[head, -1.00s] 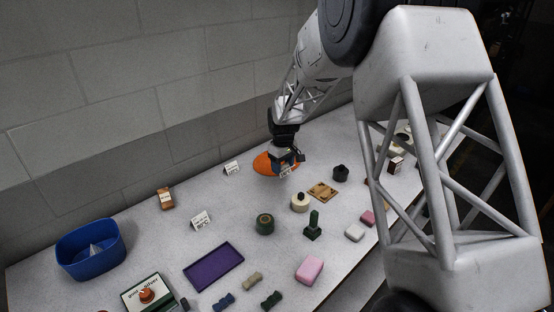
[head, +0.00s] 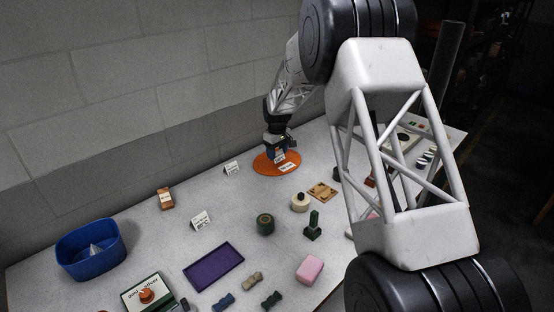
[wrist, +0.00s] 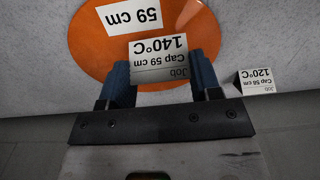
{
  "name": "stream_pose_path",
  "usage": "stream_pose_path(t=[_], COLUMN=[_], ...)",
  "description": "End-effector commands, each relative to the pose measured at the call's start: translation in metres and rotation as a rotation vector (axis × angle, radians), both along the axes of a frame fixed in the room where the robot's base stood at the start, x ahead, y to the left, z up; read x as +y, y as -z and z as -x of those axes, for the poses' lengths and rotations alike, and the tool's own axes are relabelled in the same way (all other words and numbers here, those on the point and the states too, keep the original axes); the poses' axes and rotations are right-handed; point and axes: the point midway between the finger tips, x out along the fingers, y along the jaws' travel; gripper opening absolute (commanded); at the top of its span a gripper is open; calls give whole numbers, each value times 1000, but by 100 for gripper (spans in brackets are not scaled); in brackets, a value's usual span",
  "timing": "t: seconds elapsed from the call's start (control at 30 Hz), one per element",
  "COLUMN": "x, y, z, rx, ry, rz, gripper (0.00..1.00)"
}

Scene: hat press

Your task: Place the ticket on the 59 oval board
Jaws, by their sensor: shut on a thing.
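The ticket (wrist: 160,62), a small white card reading "Job Cap 59 cm 140°C", is between the two blue fingers of my gripper (wrist: 160,78). My gripper is shut on it. The 59 oval board (wrist: 88,42) is a flat orange oval with a white "59 cm" label (wrist: 128,16). In the wrist view the ticket overlaps the board's near edge and hides part of it. In the head view my gripper (head: 279,154) and the ticket are over the orange board (head: 262,168). I cannot tell whether the ticket touches the board.
A "58 cm 120°C" card (wrist: 257,82) stands left of the board in the head view (head: 231,168). Another card (head: 200,219) stands nearer. The wall is behind.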

Motion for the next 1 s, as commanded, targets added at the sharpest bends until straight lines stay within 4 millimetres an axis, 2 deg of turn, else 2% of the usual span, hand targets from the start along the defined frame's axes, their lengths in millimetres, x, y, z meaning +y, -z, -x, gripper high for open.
stream_pose_path(t=[0.37,0.73,1.0], x=[0,0,0], y=[1,32,35], z=[-1,-1,-1], rx=[0,-1,-1], ry=[0,0,0], rz=[0,0,0], gripper=[36,36,36])
